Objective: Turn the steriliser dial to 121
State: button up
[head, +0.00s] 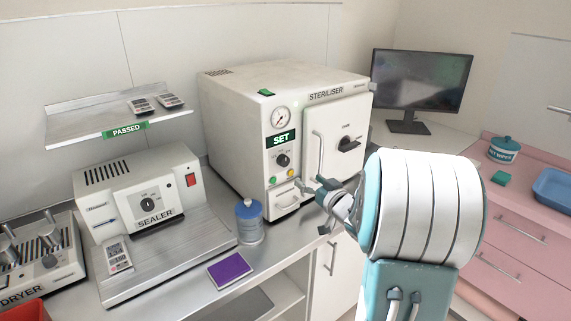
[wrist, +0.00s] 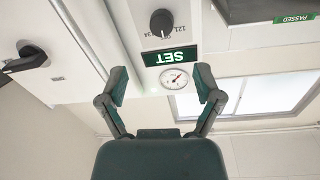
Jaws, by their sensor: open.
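The white steriliser (head: 235,120) stands on the counter, mid-picture in the head view. Its black dial (head: 283,160) is on the front panel below the green SET sign (head: 281,139) and left of the door. My gripper (head: 312,185) is in front of the steriliser, below and right of the dial. In the wrist view my gripper (wrist: 161,86) is open and empty, its fingers apart from the dial.
The pressure gauge (head: 281,117) sits above the SET sign. The steriliser's bar handle (head: 319,152) and black door latch (head: 348,144) stick out right of the dial. The sealer (head: 140,190), a blue-lidded jar (head: 249,222) and a purple pad (head: 229,270) are to the left.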

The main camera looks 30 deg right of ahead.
aim_at(285, 163)
jog(key=w, duration=1)
jog(key=shift+w+a, duration=0.15)
jog(key=shift+w, duration=0.15)
jog(key=c, duration=1.2)
